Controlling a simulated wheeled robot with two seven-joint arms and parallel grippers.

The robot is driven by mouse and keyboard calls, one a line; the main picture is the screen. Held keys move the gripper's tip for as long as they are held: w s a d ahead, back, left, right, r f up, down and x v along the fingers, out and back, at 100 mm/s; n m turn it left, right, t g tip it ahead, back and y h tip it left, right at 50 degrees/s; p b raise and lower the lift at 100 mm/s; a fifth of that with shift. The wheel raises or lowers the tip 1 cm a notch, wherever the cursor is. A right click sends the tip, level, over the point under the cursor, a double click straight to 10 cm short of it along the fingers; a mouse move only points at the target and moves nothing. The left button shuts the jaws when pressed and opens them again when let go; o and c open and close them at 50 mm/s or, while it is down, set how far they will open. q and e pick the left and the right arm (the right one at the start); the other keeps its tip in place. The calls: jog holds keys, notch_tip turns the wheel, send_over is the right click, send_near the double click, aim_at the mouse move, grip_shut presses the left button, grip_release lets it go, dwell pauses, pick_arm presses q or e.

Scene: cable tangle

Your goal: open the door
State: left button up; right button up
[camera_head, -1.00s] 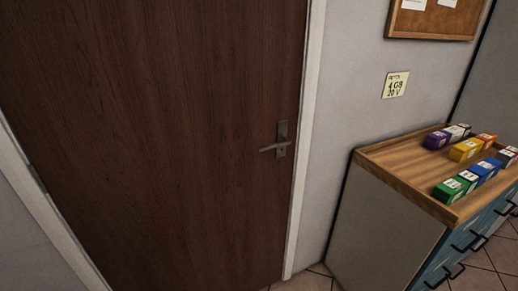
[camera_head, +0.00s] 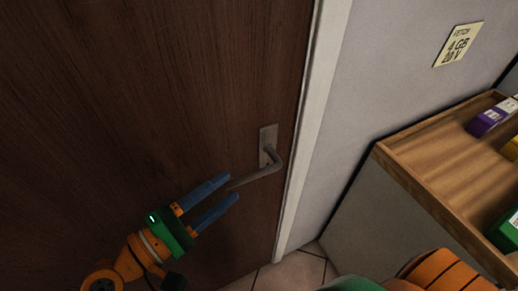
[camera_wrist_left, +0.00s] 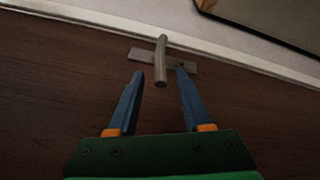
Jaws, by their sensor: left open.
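The dark brown wooden door (camera_head: 150,80) appears shut in its white frame. Its grey metal lever handle (camera_head: 262,171) is near the right edge and points left; the handle also shows in the wrist view (camera_wrist_left: 160,60). My left gripper (camera_head: 231,189) is open in front of the door, at the handle's free end. In the left wrist view, the lever's end appears between the two blue fingertips of the left gripper (camera_wrist_left: 160,76), with gaps on both sides. Whether it is fully between them in depth is hard to tell. My right gripper is not seen.
A wooden-topped cabinet (camera_head: 400,150) with several coloured boxes stands at the right. A paper note (camera_head: 459,45) is on the grey wall (camera_head: 385,70) between door frame and cabinet. Orange and green parts of my own body show at the bottom right. Tiled floor shows below.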

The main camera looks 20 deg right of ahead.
aim_at(250, 174)
pick_arm(q)
jog(key=shift+d, duration=0.4)
jog(key=p+x, duration=0.2)
jog(key=x, duration=0.4)
jog(key=shift+s+d+r, duration=0.1)
jog(key=shift+d+r, duration=0.1)
jog(key=shift+d, duration=0.05)
jog(key=shift+d+f, duration=0.1)
jog(key=shift+d, duration=0.35)
jog(key=shift+a, duration=0.1)
grip_shut()
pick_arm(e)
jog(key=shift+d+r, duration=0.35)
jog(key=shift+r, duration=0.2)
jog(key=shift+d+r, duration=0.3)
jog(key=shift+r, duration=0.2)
